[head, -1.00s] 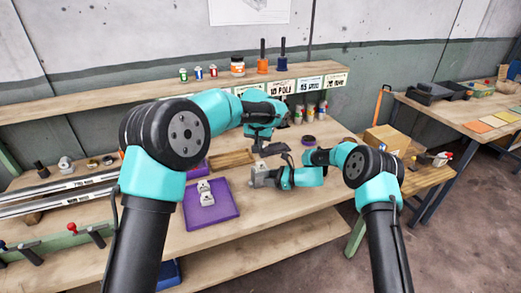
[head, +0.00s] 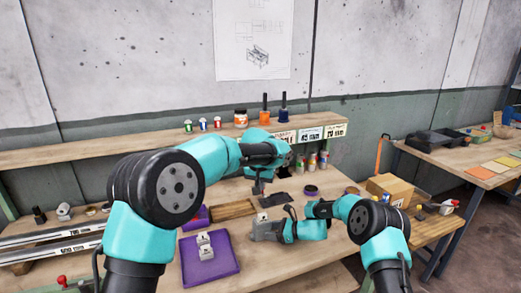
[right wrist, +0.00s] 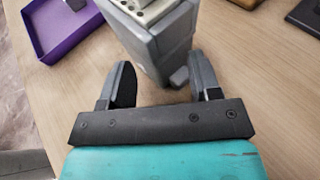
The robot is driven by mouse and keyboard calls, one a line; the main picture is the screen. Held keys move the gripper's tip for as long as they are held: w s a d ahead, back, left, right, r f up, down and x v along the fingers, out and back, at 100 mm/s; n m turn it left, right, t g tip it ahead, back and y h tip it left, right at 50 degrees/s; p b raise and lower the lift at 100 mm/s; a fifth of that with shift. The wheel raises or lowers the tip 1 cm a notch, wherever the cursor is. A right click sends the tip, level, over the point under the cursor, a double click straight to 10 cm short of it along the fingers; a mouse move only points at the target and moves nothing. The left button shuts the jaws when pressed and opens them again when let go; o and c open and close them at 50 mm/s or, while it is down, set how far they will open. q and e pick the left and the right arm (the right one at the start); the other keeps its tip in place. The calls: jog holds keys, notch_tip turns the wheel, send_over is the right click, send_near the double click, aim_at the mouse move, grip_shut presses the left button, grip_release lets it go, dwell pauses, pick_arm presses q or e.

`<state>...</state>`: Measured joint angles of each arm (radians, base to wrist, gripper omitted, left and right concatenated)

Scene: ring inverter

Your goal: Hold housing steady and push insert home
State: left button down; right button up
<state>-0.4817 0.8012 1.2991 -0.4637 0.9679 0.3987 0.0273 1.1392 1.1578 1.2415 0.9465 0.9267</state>
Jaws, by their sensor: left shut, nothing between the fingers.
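A grey box-shaped housing (right wrist: 155,50) with a pale, holed top piece (right wrist: 140,10) stands in front of my right gripper in the right wrist view. The top piece looks like the insert; how deep it sits is unclear. My right gripper (right wrist: 165,82) is open, its fingers spread at either side of the housing's near end with gaps visible. In the head view the grey housing (head: 264,230) is small and partly merges with my right gripper. My left gripper (head: 258,190) is shut and empty, above and behind the housing, apart from it.
A purple tray (head: 226,268) with pale blocks (head: 205,245) lies left of the housing. A wooden tray (head: 233,209) and a dark flat object (head: 275,200) lie behind. A cardboard box (head: 388,188) stands right. The bench front between is clear.

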jog(key=shift+o, duration=0.8)
jog(key=shift+s+f, duration=0.2)
jog(key=shift+f, duration=0.55)
jog(key=shift+d, duration=0.1)
jog(key=shift+s+d+r, duration=0.15)
jog(key=shift+d+r, duration=0.05)
jog(key=shift+d, duration=0.35)
jog(key=v, duration=0.3)
jog(key=r+v, duration=0.1)
jog(key=v, duration=0.7)
jog(key=shift+a+r, duration=0.15)
jog(key=shift+a, duration=0.1)
